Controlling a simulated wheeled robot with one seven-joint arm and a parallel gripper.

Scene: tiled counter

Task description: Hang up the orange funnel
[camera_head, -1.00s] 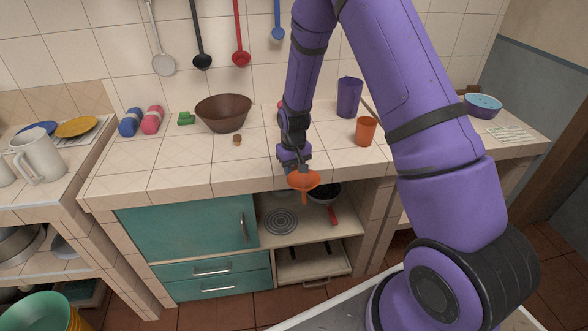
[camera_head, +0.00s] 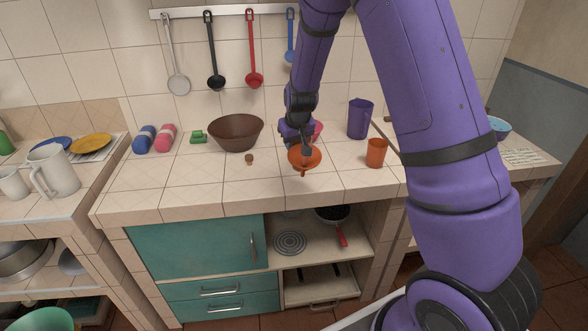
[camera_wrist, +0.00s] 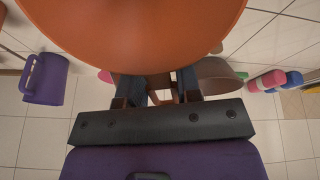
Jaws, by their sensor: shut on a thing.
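The orange funnel (camera_head: 304,158) is held by my gripper (camera_head: 303,141) above the counter, in the middle of the head view, with its spout tilted downward. In the wrist view the funnel (camera_wrist: 140,30) fills the top of the picture, and my gripper (camera_wrist: 160,88) is shut on it. A metal rail (camera_head: 228,11) runs along the tiled wall. A grey skimmer (camera_head: 179,82), a black ladle (camera_head: 215,80), a red ladle (camera_head: 254,80) and a blue utensil (camera_head: 290,50) hang from it.
A brown bowl (camera_head: 236,133) stands left of the funnel, with a small brown object (camera_head: 249,159) before it. A purple pitcher (camera_head: 360,118) and an orange cup (camera_head: 376,152) stand to the right. A pink item, partly hidden, is behind the funnel. The front counter tiles are clear.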

